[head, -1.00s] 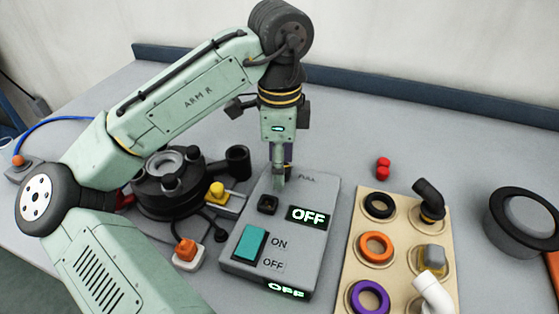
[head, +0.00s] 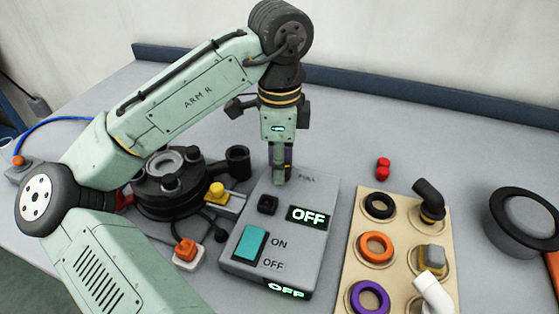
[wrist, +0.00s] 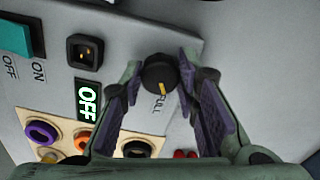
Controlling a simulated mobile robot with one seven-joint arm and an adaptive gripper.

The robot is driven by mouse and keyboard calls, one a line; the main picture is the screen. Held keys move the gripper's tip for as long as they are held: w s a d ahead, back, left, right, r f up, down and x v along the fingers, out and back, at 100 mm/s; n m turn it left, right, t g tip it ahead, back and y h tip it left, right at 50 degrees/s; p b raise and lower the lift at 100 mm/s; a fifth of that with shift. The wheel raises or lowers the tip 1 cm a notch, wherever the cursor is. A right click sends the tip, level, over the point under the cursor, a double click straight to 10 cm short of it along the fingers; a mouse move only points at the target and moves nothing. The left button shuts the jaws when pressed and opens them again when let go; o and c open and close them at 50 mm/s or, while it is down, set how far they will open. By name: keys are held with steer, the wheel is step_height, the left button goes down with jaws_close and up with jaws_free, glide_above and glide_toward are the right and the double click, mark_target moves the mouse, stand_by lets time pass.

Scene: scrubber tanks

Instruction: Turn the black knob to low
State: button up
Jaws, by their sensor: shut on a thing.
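The black knob (wrist: 156,68) shows in the wrist view on the grey control box (wrist: 60,100). Its yellow mark points down the picture, towards the printed word FULL. My gripper (wrist: 161,76) is shut on the knob, one finger on each side. In the head view my gripper (head: 280,178) points down at the far end of the control box (head: 236,205), and the knob is hidden behind the fingers. The word LOW is not visible in either view.
The box carries a teal rocker switch (head: 251,243), a black socket (head: 267,205) and a display reading OFF (head: 309,217). A beige board (head: 400,260) with rings and pipe fittings lies right. A black round fixture (head: 170,190) stands left. Small red parts (head: 383,168) lie behind the board.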

steer(key=n+p, duration=0.2)
steer(key=p, duration=0.1)
steer(key=shift+s+r+n, duration=0.1)
steer(key=shift+r+n, duration=0.1)
steer(key=shift+n, duration=0.2)
steer(key=n+p, duration=0.3)
steer(key=shift+n, duration=0.3)
steer(key=n+p, duration=0.1)
steer(key=n, duration=0.1)
steer(key=shift+f+n, duration=0.1)
steer(key=shift+n, duration=0.2)
steer(key=shift+s+f+n+p, duration=0.1)
steer(key=shift+n+p, duration=0.2)
steer(key=shift+n, duration=1.1)
steer(key=o, duration=1.2)
steer(key=shift+c, duration=0.2)
